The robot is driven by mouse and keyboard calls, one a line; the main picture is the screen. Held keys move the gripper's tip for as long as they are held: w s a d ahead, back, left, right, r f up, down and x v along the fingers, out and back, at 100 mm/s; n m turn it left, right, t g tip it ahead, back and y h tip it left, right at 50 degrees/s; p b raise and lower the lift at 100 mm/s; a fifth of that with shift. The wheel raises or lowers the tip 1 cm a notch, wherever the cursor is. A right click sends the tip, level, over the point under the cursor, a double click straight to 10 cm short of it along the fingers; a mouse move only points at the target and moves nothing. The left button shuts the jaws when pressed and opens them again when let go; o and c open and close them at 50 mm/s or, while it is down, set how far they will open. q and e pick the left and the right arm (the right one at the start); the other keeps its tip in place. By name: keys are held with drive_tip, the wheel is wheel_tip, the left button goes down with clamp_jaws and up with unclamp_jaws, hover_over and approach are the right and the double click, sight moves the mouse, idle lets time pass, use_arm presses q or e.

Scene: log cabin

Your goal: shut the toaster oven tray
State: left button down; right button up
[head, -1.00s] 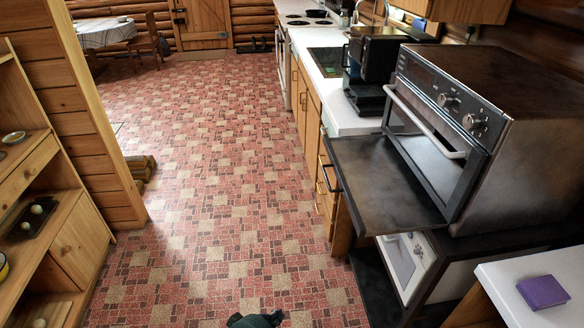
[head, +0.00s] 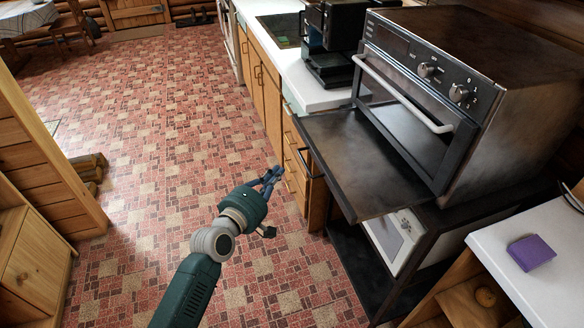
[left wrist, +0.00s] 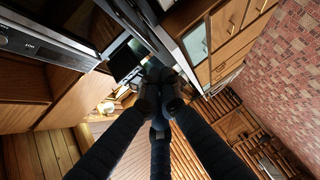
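The toaster oven (head: 490,75) stands on the right in the head view. Its dark flat tray (head: 365,170) sticks out toward the left, with a dark bar handle (head: 303,158) along its outer edge. The oven's door with its pale handle (head: 400,95) is above the tray. My left gripper (head: 274,174) is left of the tray, a little apart from its handle. In the left wrist view its fingers (left wrist: 160,78) come together at the tips, with nothing visible between them. My right gripper is not in view.
A black coffee machine (head: 345,45) stands on the white counter behind the oven. Wooden drawers (head: 294,165) are close to my left gripper. A white counter with a purple sponge (head: 531,253) is at lower right.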

use_arm(q)
drive_tip(key=w+d, duration=0.2)
drive_tip(key=d, duration=0.1)
drive_tip(key=w+d+f+p, duration=0.1)
drive_tip(key=shift+d, duration=0.3)
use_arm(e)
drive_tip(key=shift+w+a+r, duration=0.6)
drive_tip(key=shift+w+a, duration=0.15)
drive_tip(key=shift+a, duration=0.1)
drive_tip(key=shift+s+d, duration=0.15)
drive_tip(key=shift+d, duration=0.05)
